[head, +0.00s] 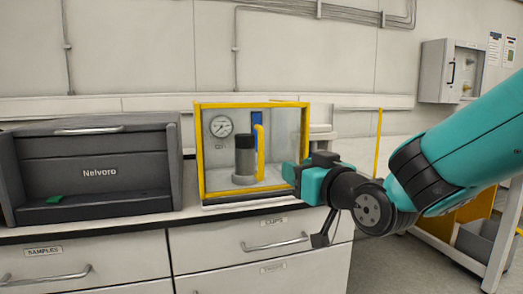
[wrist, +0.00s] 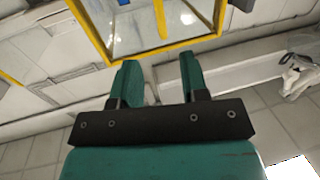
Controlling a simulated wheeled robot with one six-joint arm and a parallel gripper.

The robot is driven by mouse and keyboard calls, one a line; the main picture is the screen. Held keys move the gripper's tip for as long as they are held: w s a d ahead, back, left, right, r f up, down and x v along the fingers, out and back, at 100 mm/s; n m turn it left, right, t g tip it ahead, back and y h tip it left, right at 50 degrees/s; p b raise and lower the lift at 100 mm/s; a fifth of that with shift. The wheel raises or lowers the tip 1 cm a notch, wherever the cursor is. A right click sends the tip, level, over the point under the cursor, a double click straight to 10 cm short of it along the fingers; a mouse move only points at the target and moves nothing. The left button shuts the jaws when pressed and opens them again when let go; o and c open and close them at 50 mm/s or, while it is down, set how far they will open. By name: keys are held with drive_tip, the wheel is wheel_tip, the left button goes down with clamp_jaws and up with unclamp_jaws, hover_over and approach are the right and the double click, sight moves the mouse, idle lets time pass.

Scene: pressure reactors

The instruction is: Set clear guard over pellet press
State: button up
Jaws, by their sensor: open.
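The clear guard (head: 305,150) is a box with a yellow frame and clear panes, standing upright on the bench top. The pellet press (head: 245,160), a dark cylinder on a pale round base, shows through its front pane and appears to be inside it. My gripper (head: 288,174) is at the guard's lower right edge in the head view. In the wrist view my gripper (wrist: 160,78) is open, with nothing between its fingers, and the guard's yellow frame (wrist: 165,46) lies just beyond the fingertips. I cannot tell whether they touch.
A round gauge (head: 221,126) and a yellow upright bar (head: 260,150) show behind the guard's front pane. A dark grey Nelvara unit (head: 95,170) stands to the left on the bench. Drawers (head: 250,240) are below. A wall cabinet (head: 452,70) hangs at right.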

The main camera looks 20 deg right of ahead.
sight(262, 154)
drive_tip(key=p+x, duration=0.4)
drive_tip(key=p, duration=0.2)
drive_tip(key=p+x, duration=0.5)
drive_tip(key=p, duration=0.1)
drive_tip(key=p+x, duration=0.5)
drive_tip(key=p, duration=0.1)
drive_tip(key=shift+d+r+p, duration=0.15)
drive_tip(key=shift+r+p, duration=0.15)
drive_tip(key=shift+p, duration=0.05)
drive_tip(key=shift+w+a+f+p, duration=0.1)
drive_tip(key=shift+w+f+p, duration=0.05)
drive_tip(key=shift+w+p, duration=0.4)
drive_tip(key=shift+w+a+f+p, duration=0.1)
drive_tip(key=shift+w+f+p, duration=0.05)
drive_tip(key=shift+w+p, duration=0.4)
drive_tip(key=shift+c, duration=0.2)
clamp_jaws()
